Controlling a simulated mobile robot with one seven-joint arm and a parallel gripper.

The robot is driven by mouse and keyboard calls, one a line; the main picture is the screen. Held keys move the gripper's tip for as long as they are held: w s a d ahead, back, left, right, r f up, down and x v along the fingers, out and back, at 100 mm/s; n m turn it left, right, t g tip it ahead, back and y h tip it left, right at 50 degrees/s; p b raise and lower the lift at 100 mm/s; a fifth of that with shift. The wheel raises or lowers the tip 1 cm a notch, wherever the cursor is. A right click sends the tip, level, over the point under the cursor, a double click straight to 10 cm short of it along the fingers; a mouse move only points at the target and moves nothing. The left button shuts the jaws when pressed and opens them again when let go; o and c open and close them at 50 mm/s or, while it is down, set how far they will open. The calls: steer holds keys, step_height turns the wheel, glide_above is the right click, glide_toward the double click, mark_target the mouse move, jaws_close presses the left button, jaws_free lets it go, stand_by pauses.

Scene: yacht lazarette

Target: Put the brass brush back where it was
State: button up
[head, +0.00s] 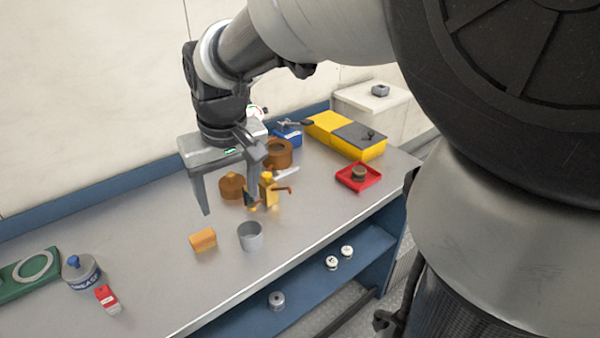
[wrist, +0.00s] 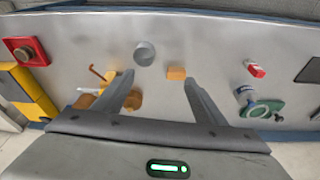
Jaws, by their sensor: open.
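My gripper (head: 229,208) is open and empty above the bench, fingers pointing down; its fingers also show in the wrist view (wrist: 158,77). No thing is plainly a brush. A brass-coloured piece with a thin brown arm (head: 268,188) stands just beside the right finger, partly hidden by it. Whether they touch I cannot tell. An orange block (head: 203,239) lies nearer the front; in the wrist view it shows (wrist: 177,73) close to the right fingertip. A round brown-topped piece (head: 359,172) sits in a red tray (head: 346,180) at the right.
A grey cup (head: 250,238) stands near the bench's front. Brown round pieces (head: 231,186) and (head: 279,152) stand behind. A yellow-and-grey box (head: 328,127) is at the back right.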

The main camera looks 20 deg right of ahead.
steer(key=s+d+r+m+t, duration=0.1)
steer(key=s+d, duration=0.2)
steer(key=s, duration=0.4)
steer(key=s+d+r+m+t, duration=0.1)
steer(key=s+d+r, duration=0.1)
steer(key=s+d, duration=0.2)
steer(key=s, duration=0.3)
steer(key=shift+s+r+t, duration=0.2)
steer(key=shift+r+t, duration=0.05)
steer(key=shift+t, duration=0.15)
